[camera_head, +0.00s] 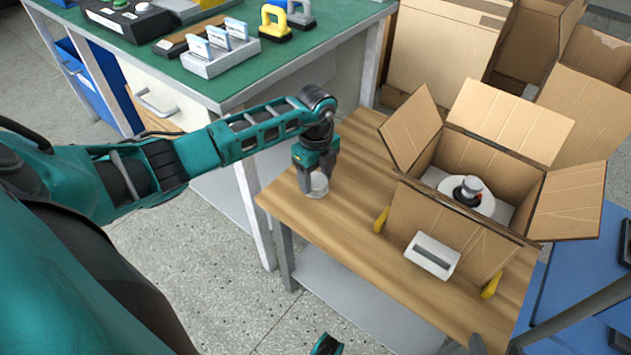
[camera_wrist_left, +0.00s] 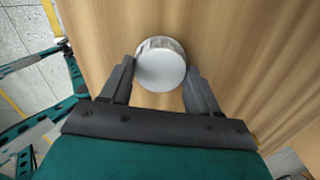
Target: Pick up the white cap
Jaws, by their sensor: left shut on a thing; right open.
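The white cap (camera_head: 318,186) is a short round piece at the left end of the wooden table (camera_head: 350,225). My left gripper (camera_head: 315,178) points down over it, with its fingers shut on the cap's sides. In the left wrist view the cap (camera_wrist_left: 161,66) sits between the two fingertips (camera_wrist_left: 160,75), its pale round face toward the camera. I cannot tell whether it touches the tabletop. Only a small part of my right gripper (camera_head: 326,346) shows at the bottom edge, away from the table; its fingers are mostly cut off.
An open cardboard box (camera_head: 410,215) holding a white round part with a dark and grey hub (camera_head: 468,188) stands right of the cap. A white holder (camera_head: 432,256) is at its front, with yellow pieces nearby. A green workbench (camera_head: 290,58) stands behind. Tabletop around the cap is mostly clear.

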